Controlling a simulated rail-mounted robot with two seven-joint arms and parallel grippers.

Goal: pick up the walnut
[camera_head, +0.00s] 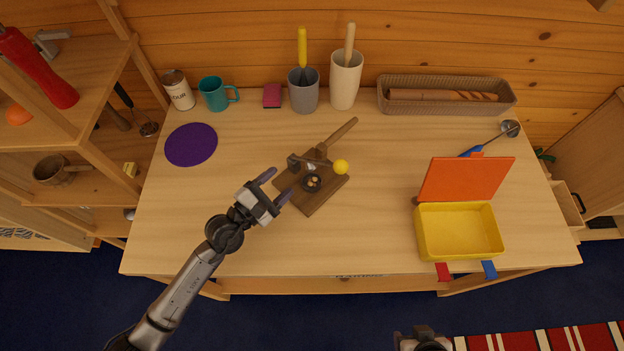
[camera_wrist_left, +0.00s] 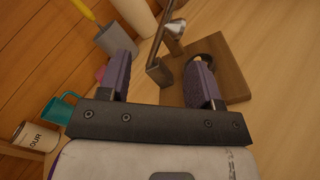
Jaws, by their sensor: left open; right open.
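A wooden nutcracker board (camera_head: 318,200) with a hinged lever (camera_head: 340,134) sits at the middle of the table. A small dark cup (camera_head: 311,184) on it holds a small tan thing (camera_head: 313,181) that looks like the walnut, too small to be sure. My left gripper (camera_head: 269,188) is open and empty, just left of the board, its fingers pointing toward it. My right gripper (camera_head: 424,341) is only partly in view at the bottom edge.
A yellow box (camera_head: 459,232) with an orange lid stands at right. A purple mat (camera_head: 191,144), teal mug (camera_head: 214,94), flour tin (camera_head: 178,90), utensil pots (camera_head: 304,92) and a basket (camera_head: 446,104) line the left and back.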

